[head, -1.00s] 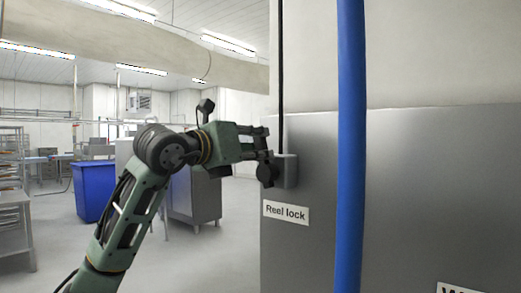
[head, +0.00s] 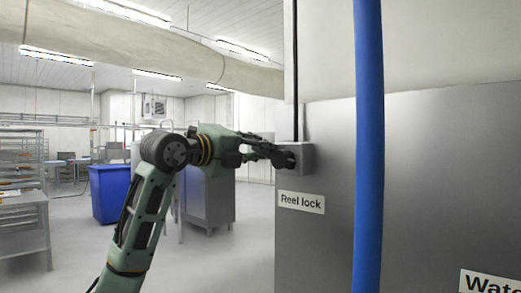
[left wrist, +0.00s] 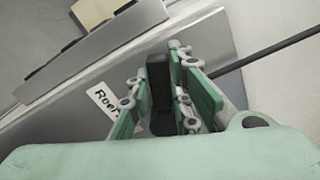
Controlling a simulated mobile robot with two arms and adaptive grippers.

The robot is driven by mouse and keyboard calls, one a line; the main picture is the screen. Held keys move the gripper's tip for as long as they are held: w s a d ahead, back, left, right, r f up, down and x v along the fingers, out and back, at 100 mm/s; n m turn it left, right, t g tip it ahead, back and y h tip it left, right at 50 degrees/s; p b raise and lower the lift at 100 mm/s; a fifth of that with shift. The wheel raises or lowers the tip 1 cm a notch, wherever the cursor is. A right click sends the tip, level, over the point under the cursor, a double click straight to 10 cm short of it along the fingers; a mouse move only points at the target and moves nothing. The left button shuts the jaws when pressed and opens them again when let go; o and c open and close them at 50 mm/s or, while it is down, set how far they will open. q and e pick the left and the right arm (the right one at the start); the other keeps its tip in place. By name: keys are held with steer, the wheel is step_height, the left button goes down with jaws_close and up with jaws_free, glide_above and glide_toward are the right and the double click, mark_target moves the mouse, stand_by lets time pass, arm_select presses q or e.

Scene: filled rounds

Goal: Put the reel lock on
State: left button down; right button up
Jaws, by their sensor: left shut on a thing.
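The reel lock is a small grey box (head: 306,157) on the steel wall panel, above a label reading "Reel lock" (head: 301,202). A dark knob sits on its front, mostly hidden by my fingers in the head view. My left gripper (head: 284,157) is at the box with its fingers around the knob. In the left wrist view, the dark knob (left wrist: 160,85) shows as an upright bar between the green finger pads, and my left gripper (left wrist: 163,100) is shut on it. The knob's exact turn is hard to read. My right gripper is not in view.
A blue vertical pipe (head: 369,150) stands right of the lock. A thin black cable (head: 295,70) runs up from the box. Another label (head: 488,282) is cut off at lower right. A blue bin (head: 110,194) and a steel cabinet (head: 208,200) stand behind my arm.

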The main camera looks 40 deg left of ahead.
arm_select(q)
steer(key=n, duration=0.1)
steer(key=f+n+b, duration=0.1)
steer(key=n, duration=0.1)
steer(key=f+n, duration=0.1)
steer(key=shift+a+f+b, duration=0.25)
steer(key=shift+b, duration=0.15)
steer(key=shift+n, duration=0.3)
steer(key=c, duration=1.6)
jaws_free()
steer(key=s, duration=0.8)
steer(key=s+a, duration=0.1)
steer(key=s, duration=0.3)
